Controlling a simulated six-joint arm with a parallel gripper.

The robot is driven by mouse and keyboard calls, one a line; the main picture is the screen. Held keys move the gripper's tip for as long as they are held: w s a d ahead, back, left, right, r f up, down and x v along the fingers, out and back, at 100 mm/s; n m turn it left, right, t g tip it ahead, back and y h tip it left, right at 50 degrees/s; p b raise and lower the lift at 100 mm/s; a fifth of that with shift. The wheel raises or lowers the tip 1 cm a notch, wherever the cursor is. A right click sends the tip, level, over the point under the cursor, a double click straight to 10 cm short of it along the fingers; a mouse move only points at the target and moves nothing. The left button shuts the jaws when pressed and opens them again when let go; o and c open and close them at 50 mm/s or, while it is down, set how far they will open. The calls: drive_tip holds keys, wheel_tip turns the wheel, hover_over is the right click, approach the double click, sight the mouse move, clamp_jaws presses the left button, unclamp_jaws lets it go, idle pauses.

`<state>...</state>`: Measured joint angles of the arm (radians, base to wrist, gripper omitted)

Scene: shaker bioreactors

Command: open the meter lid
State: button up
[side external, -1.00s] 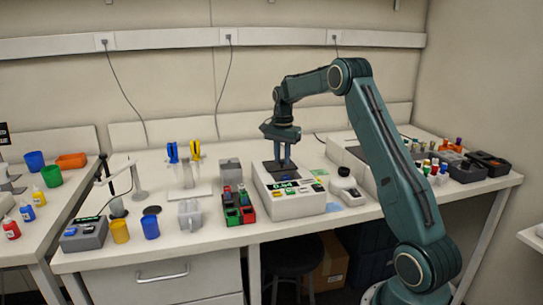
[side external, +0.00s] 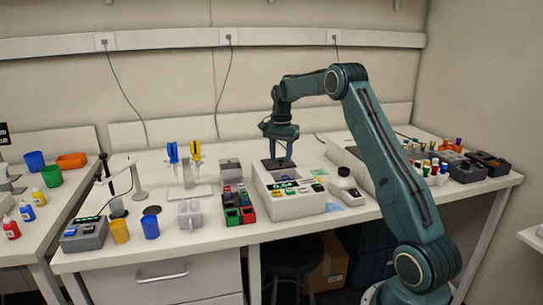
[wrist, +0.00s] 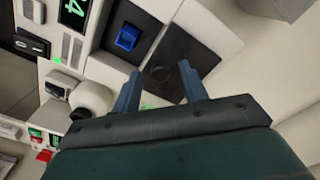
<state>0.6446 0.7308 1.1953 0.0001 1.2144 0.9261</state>
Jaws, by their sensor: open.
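The meter (side external: 295,203) is a white box with a lit green display (side external: 284,190) on its front; the display also shows in the wrist view (wrist: 73,12). Its top has a dark panel with a blue part (wrist: 127,38) in it. Beside that lies a dark square plate (wrist: 198,52) with a faint ring mark, which looks like the lid. I cannot tell from its angle whether it is raised. My gripper (wrist: 160,74) is open and empty, with its fingertips over or beside this plate; contact cannot be told. In the side view my gripper (side external: 279,158) points down above the meter's top.
A grey box (side external: 230,170) is behind the rack. A large white device (side external: 350,155) lies to the right.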

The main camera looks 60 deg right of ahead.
drive_tip(key=shift+r, duration=0.1)
wheel_tip(320, 180, up, 14)
idle(0.7)
idle(0.3)
